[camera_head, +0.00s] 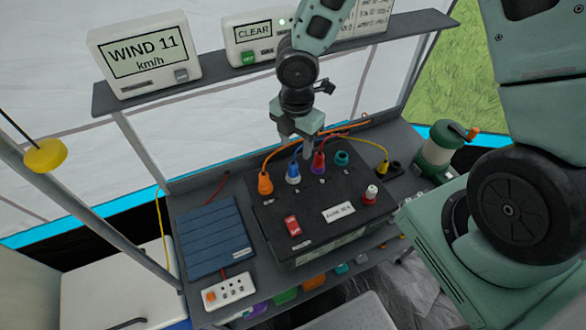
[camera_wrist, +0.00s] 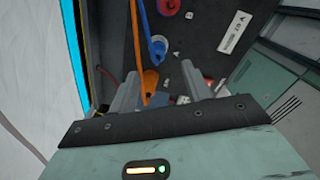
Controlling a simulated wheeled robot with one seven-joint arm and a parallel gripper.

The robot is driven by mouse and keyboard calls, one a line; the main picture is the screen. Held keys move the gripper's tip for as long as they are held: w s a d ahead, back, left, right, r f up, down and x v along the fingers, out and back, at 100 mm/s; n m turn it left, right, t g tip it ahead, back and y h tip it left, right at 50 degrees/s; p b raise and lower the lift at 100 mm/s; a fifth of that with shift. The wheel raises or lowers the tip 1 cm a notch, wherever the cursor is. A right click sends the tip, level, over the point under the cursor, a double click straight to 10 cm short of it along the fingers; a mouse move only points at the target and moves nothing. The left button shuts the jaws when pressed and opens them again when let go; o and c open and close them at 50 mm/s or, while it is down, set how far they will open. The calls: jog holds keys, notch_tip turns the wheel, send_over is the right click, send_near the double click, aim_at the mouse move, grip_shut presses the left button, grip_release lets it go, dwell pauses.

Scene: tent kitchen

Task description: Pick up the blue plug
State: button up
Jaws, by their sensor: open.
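The blue plug (camera_head: 292,172) has a pale lower part and a blue cable. In the wrist view the blue plug (camera_wrist: 158,47) shows beyond the fingertips of my open gripper (camera_wrist: 161,78), with the orange plug (camera_wrist: 149,84) nearer. Nothing is held, and the fingers appear apart from the blue plug.
Cables arch behind the plugs.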

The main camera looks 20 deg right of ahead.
aim_at(293, 160)
notch_tip(293, 160, down, 4)
jog(key=shift+r, duration=0.1)
jog(key=f, duration=0.5)
jog(key=shift+w+a, duration=0.2)
jog(key=shift+a, duration=0.05)
jog(key=shift+c, duration=0.3)
jog(key=c, duration=1)
